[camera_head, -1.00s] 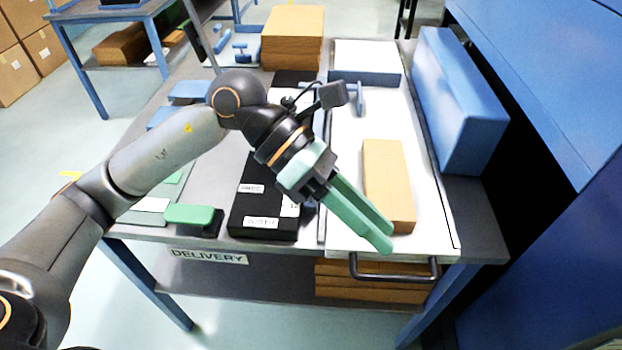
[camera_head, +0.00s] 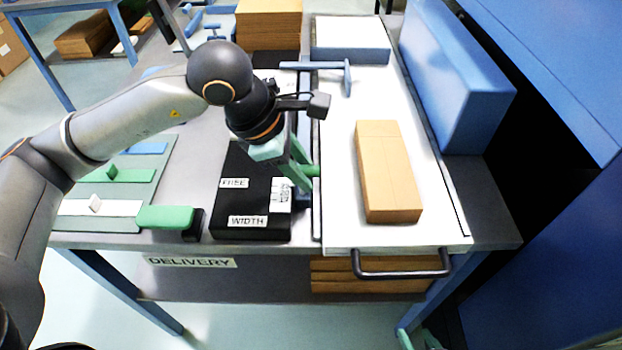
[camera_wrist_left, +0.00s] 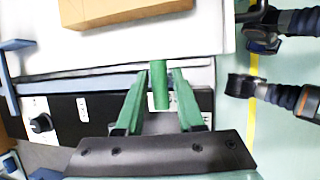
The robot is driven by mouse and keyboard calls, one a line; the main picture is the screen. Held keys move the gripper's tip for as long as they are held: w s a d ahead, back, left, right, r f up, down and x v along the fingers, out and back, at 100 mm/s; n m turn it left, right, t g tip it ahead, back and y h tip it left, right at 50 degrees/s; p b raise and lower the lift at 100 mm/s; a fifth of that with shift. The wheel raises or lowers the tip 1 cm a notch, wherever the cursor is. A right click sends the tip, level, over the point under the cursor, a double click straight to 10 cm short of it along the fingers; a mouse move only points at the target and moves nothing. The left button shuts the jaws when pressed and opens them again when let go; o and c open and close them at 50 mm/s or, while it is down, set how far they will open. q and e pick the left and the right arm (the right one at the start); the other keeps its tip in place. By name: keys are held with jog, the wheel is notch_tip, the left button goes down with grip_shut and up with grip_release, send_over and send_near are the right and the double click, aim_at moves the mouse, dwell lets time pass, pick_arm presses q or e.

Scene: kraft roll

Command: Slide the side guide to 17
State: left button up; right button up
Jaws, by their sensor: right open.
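My left gripper (camera_head: 300,168) points down at the left edge of the white board (camera_head: 345,225), beside the black box marked WIDTH (camera_head: 250,205). A short green knob (camera_wrist_left: 160,84) stands between its fingers (camera_wrist_left: 158,100) in the left wrist view, with a gap on each side, so the gripper is open around it. The knob is by the blue-grey rail (camera_head: 316,215) along the board's left edge, apparently the side guide. No scale number is readable, so its setting cannot be told. Green fingertips of my right gripper (camera_head: 420,340) show at the bottom edge.
A cardboard block (camera_head: 388,172) lies on the white board. A blue T-shaped bar (camera_head: 347,76) is behind the gripper, with a blue-sided block (camera_head: 350,45) at the back. A long blue block (camera_head: 450,80) borders the right. A green-handled item (camera_head: 165,217) lies left.

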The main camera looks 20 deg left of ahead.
pick_arm(q)
jog(key=shift+x, duration=1.8)
grip_shut()
jog(key=shift+r, duration=0.1)
